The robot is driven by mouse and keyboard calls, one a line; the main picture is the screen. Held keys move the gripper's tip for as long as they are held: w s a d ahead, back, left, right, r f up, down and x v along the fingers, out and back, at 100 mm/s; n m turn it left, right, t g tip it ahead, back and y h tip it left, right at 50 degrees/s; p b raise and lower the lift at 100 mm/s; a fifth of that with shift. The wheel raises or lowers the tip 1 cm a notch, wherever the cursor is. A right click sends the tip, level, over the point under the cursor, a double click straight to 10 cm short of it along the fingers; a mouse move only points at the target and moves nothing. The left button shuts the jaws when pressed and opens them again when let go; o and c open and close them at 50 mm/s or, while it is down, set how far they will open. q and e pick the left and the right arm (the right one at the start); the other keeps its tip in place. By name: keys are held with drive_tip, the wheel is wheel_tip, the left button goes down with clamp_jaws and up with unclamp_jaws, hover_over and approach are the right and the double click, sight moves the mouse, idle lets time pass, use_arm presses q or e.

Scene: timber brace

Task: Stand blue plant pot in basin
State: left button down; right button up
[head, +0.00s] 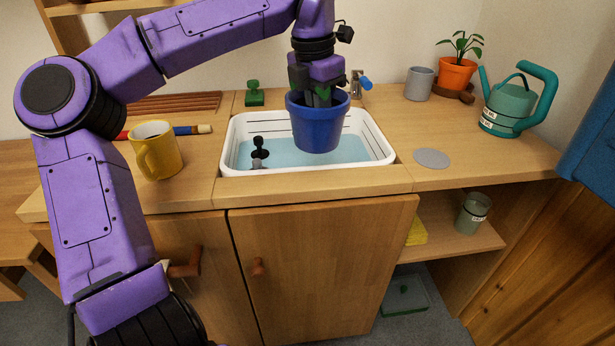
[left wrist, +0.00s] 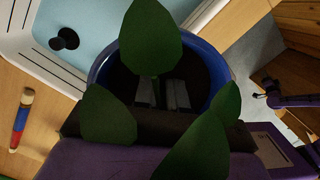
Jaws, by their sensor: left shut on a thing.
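The blue plant pot (head: 319,128) hangs upright over the white basin (head: 228,160) in the head view, right of the basin's middle. My left gripper (head: 320,98) comes down from above and is shut on the pot, with its fingers inside the rim. The left wrist view shows the blue rim (left wrist: 104,62), dark soil and green leaves (left wrist: 152,38) close to the camera. The basin holds light blue water (head: 270,152). The pot hides part of the basin's back wall; I cannot tell whether its base touches the water.
A black-knobbed plug (head: 258,147) stands in the basin's left part. A yellow mug (head: 155,150) is on the counter left. A tap (head: 357,84) is behind the pot. A grey disc (head: 432,158), grey cup (head: 419,83), orange pot (head: 457,74) and teal watering can (head: 508,108) are right.

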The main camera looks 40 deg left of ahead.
use_arm(q)
drive_tip(key=shift+w+f, duration=0.15)
drive_tip(key=w+f, duration=0.3)
drive_tip(key=w, duration=0.1)
drive_tip(key=w+f+b, duration=0.1)
drive_tip(key=w+f, duration=0.2)
drive_tip(key=w, duration=0.1)
drive_tip(key=w+f, duration=0.3)
drive_tip(key=w, duration=0.2)
drive_tip(key=shift+w+a+f, duration=0.1)
drive_tip(key=shift+a+f, duration=0.05)
drive_tip(key=shift+a, duration=0.05)
drive_tip(key=f+b, duration=0.1)
drive_tip(key=f, duration=0.2)
drive_tip(key=shift+w+f, duration=0.2)
drive_tip(key=shift+r, duration=0.1)
drive_tip(key=c, duration=1.2)
unclamp_jaws()
drive_tip(key=shift+s, duration=0.1)
